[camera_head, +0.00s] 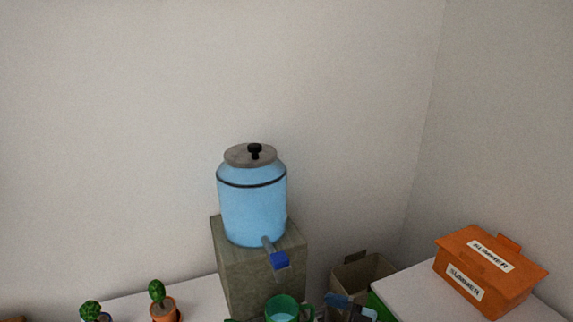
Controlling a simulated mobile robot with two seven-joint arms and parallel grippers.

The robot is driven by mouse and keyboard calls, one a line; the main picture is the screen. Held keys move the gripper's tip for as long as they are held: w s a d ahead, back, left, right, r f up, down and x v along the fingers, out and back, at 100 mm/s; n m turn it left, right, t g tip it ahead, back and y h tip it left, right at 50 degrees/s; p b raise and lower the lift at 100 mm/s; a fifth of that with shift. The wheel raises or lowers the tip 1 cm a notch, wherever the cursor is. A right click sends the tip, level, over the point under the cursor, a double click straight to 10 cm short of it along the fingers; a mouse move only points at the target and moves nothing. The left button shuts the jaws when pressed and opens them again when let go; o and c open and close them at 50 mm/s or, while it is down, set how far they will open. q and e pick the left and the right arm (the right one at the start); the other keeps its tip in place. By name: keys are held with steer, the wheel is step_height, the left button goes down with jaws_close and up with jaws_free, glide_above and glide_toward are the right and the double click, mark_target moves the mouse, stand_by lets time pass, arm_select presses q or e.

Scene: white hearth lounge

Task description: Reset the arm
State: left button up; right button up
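Neither of my arms can be made out clearly in the head view, and I see no gripper that I can be sure of. A dark and blue-grey shape (348,306) shows at the bottom edge, right of a green mug (283,301). It is cut off by the frame, and I cannot tell what it is. The mug is below the blue tap (280,261) of a light-blue drink dispenser (252,205), and its lower part is cut off.
The dispenser stands on a grey-brown block (255,283). Potted cacti (164,307) stand on a white surface (205,295) at left. A brown box (362,273) is right of the block. An orange lidded box (489,272) sits on a white surface (412,287) at right.

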steer(key=s+d+f+m+t+h+p, duration=0.1)
steer(key=s+d+f+m+h, duration=0.4)
steer(key=s, duration=0.5)
steer(key=s+d+f+m+t+h+p, duration=0.2)
steer(key=s+d+f+m+h, duration=0.4)
steer(key=s+f+h, duration=0.3)
steer(key=shift+s+f+m+t, duration=0.2)
steer(key=shift+s+m+t, duration=0.3)
steer(key=shift+s+m, duration=0.25)
